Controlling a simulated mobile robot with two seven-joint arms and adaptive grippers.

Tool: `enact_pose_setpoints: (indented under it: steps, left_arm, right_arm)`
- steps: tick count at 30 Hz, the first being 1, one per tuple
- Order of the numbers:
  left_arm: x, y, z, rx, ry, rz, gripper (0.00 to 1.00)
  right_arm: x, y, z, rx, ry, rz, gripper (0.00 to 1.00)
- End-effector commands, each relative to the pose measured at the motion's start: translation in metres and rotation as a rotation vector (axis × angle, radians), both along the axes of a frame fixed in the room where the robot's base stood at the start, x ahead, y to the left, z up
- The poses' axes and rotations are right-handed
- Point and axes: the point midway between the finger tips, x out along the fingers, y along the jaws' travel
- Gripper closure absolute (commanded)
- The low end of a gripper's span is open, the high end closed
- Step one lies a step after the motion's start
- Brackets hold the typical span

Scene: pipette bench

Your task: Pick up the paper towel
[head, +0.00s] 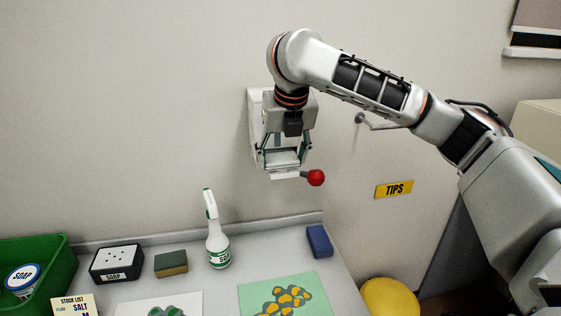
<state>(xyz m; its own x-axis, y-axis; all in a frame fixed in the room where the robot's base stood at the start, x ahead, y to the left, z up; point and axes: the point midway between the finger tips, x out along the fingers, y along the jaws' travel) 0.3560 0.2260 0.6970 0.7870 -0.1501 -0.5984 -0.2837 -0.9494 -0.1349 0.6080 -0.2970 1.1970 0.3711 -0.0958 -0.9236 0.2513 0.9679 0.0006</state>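A white wall dispenser (254,104) hangs on the wall at the middle of the head view, with a red ball knob (316,177) at its lower right. My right gripper (284,154) is in front of it, pointing down, and covers much of it. Its fingers look spread apart, one on each side of a white part at the dispenser's lower end. I cannot tell whether that white part is the paper towel or the dispenser's own lip, or whether the fingers touch it. No separate paper towel shows clearly. My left gripper is out of view.
Below, the grey counter holds a green crate (62,262), a black-and-white soap box (117,262), a sponge (171,263), a spray bottle (217,246), a blue block (319,241) and a green mat (256,293). A yellow round object (390,297) stands beyond its right edge. A TIPS sign (394,189) is on the wall.

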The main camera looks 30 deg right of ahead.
Motion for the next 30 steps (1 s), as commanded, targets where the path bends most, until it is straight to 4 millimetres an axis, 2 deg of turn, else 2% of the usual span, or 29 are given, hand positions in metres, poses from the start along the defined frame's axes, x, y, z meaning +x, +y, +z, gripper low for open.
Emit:
enact_pose_setpoints:
  steps: [11,17,23,30]
  left_arm:
    - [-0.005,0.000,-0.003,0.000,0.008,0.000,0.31]
    - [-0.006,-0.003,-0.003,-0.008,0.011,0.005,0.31]
    - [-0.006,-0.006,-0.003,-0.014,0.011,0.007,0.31]
    - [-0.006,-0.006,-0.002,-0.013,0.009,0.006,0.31]
  right_arm:
    - [0.000,0.000,0.001,0.000,0.000,0.000,0.56]
    - [0.000,0.000,0.011,0.000,-0.001,0.000,0.56]
    - [0.000,0.000,0.038,-0.001,-0.003,0.001,0.56]
    - [0.000,0.000,0.080,-0.001,-0.004,0.000,0.56]
